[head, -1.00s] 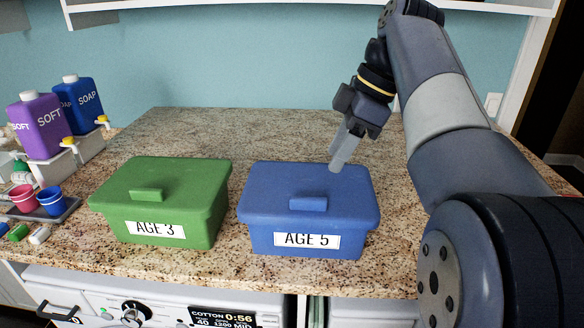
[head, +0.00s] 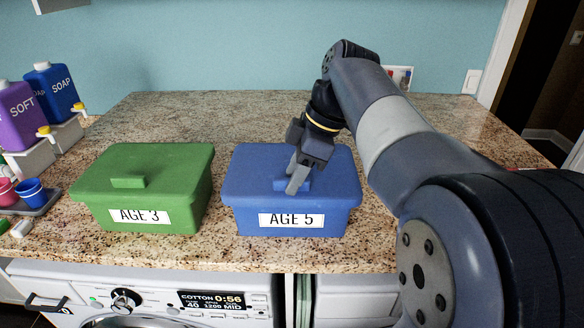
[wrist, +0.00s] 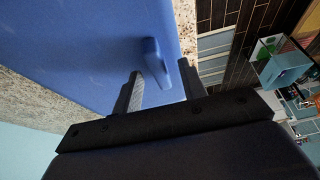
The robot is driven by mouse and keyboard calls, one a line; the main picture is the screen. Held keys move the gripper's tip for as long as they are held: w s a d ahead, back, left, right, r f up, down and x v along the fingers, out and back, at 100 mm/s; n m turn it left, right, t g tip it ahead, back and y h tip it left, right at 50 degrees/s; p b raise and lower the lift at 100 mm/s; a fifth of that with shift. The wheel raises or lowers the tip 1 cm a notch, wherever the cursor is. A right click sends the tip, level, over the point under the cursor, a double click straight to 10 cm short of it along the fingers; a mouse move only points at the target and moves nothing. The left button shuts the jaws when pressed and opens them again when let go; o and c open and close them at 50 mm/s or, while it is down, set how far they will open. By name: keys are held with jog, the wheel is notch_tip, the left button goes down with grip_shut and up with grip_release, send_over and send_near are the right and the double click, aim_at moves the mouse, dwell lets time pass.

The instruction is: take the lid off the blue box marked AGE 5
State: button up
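The blue box marked AGE 5 (head: 244,217) stands on the counter with its blue lid (head: 250,165) on. The lid has a small raised blue handle (head: 280,184) in its middle, partly hidden by my gripper. My gripper (head: 298,180) is over the lid, with its fingers angled down at the handle. In the wrist view, the two fingers of my gripper (wrist: 160,70) are apart, with the handle (wrist: 154,60) showing between their tips. I see a gap on each side of the handle. Whether the fingertips touch the lid I cannot tell.
A green box marked AGE 3 (head: 180,200) stands close on the left, its lid on. Purple (head: 18,115) and blue (head: 52,90) bottles and a grey tray (head: 45,205) with cups are at far left. The counter (head: 215,115) behind the boxes is clear. A washing machine (head: 150,295) is below.

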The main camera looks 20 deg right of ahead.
jog(key=shift+a+f, duration=0.1)
jog(key=shift+f, duration=0.1)
jog(key=shift+c, duration=0.4)
grip_shut()
